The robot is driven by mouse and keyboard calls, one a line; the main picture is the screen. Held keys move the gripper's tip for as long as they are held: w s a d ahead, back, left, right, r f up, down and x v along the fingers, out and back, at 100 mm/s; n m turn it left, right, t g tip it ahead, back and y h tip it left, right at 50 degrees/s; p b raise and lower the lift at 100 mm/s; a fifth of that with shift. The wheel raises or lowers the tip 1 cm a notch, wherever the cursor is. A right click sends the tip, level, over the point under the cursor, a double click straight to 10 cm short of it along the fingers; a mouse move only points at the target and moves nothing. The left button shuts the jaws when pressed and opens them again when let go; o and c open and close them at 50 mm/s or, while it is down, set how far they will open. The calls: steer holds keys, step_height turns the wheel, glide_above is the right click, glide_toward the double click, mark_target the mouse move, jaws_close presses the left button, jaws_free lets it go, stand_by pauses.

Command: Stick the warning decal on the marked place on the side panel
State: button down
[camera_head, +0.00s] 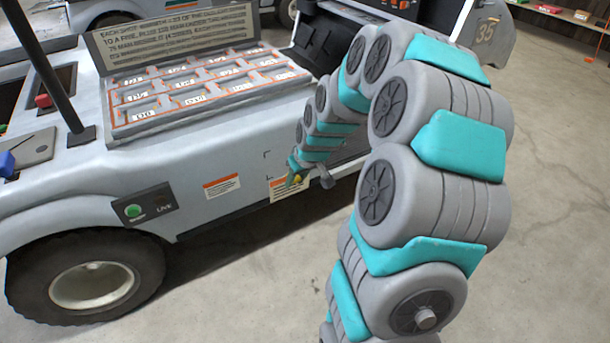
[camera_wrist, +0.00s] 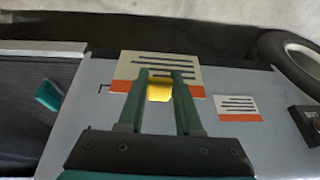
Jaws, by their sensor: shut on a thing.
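The warning decal (camera_head: 290,188) is a cream card with an orange band and dark text lines. My gripper (camera_head: 297,180) is shut on a small yellow piece at the decal's orange edge. In the wrist view the decal (camera_wrist: 172,70) lies past the green fingers (camera_wrist: 160,80), with the yellow piece (camera_wrist: 159,90) between them. The side panel (camera_head: 240,165) is pale grey. Dark corner marks (camera_head: 267,154) show on it above the decal in the head view, and one corner mark (camera_wrist: 103,88) shows beside the decal in the wrist view. Whether the decal touches the panel I cannot tell.
Another orange and white label (camera_head: 221,186) is on the panel to the left of the decal. A dark plate with a green button (camera_head: 133,211) and a wheel (camera_head: 90,280) are further left. The floor (camera_head: 240,300) in front is clear.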

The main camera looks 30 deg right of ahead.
steer(key=shift+h, duration=0.3)
steer(key=d+r, duration=0.1)
steer(key=s+d+r, duration=0.1)
steer(key=d+r, duration=0.1)
steer(key=shift+s+d, duration=0.2)
steer(key=shift+f+b, duration=0.1)
steer(key=shift+b, duration=0.25)
steer(key=w+p, duration=0.1)
steer(key=w, duration=0.6)
steer(key=shift+w+a, duration=0.15)
steer(key=shift+w, duration=0.25)
steer(key=shift+w, duration=0.65)
stand_by(1.8)
steer(key=c, duration=0.5)
jaws_free()
steer(key=shift+o, duration=0.3)
steer(key=o, duration=0.4)
